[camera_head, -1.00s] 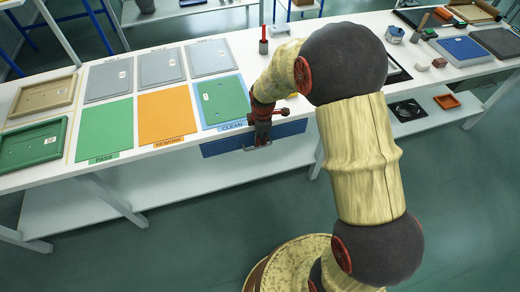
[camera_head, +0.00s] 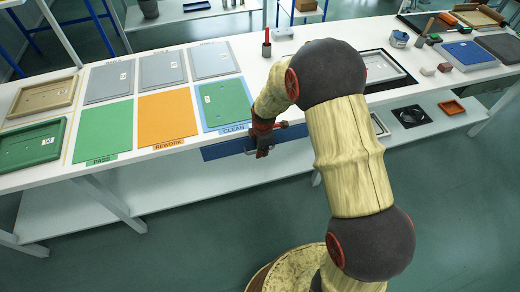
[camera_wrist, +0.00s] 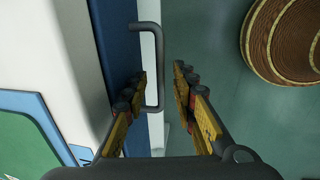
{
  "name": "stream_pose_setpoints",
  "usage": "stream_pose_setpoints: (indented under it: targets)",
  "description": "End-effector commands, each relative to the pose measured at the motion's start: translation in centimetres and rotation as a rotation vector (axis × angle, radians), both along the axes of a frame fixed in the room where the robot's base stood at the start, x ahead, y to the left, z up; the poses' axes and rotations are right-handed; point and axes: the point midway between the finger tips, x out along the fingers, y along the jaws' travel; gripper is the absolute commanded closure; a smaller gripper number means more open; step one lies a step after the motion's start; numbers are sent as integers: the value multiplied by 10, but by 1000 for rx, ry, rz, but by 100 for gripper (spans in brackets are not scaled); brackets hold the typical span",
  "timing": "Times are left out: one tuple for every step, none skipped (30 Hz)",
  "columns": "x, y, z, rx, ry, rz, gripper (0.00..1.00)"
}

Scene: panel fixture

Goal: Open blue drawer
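The blue drawer (camera_head: 222,151) sits under the front edge of the white table, and its front looks about flush with that edge. Its grey D-shaped handle (camera_wrist: 158,62) shows in the wrist view, standing out from the blue front (camera_wrist: 116,45). My gripper (camera_head: 262,152) is at the drawer front in the head view. In the wrist view my gripper (camera_wrist: 168,105) is open, with one finger on the drawer side of the handle bar and the other on the outer side. There is a visible gap between the bar and the outer finger. Contact with the inner finger cannot be told.
Above the drawer lies a green panel (camera_head: 222,102) on the mat marked CLEAN. A red upright tool (camera_head: 266,45) stands behind my arm. A lower white shelf (camera_head: 175,188) runs below the table. The floor (camera_head: 190,245) in front is clear.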

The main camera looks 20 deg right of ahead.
Motion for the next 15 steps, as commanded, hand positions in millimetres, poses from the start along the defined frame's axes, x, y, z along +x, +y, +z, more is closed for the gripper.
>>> stream_pose_setpoints:
  targets:
    - [0, 0, 1, 0, -1, 0, 73]
    - [0, 0, 1, 0, -1, 0, 73]
    - [0, 0, 1, 0, 0, 0, 73]
    - [0, 0, 1, 0, 0, 0, 74]
    - [0, 0, 1, 0, 0, 0, 75]
    - [0, 0, 1, 0, 0, 0, 78]
    - [0, 0, 1, 0, 0, 0, 79]
    - [0, 0, 1, 0, 0, 0, 81]
    - [0, 0, 1, 0, 0, 0, 83]
    - [0, 0, 1, 0, 0, 0, 85]
    - [0, 0, 1, 0, 0, 0, 87]
    - [0, 0, 1, 0, 0, 0, 89]
    - [0, 0, 1, 0, 0, 0, 91]
    - [0, 0, 1, 0, 0, 0, 92]
    - [0, 0, 1, 0, 0, 0, 95]
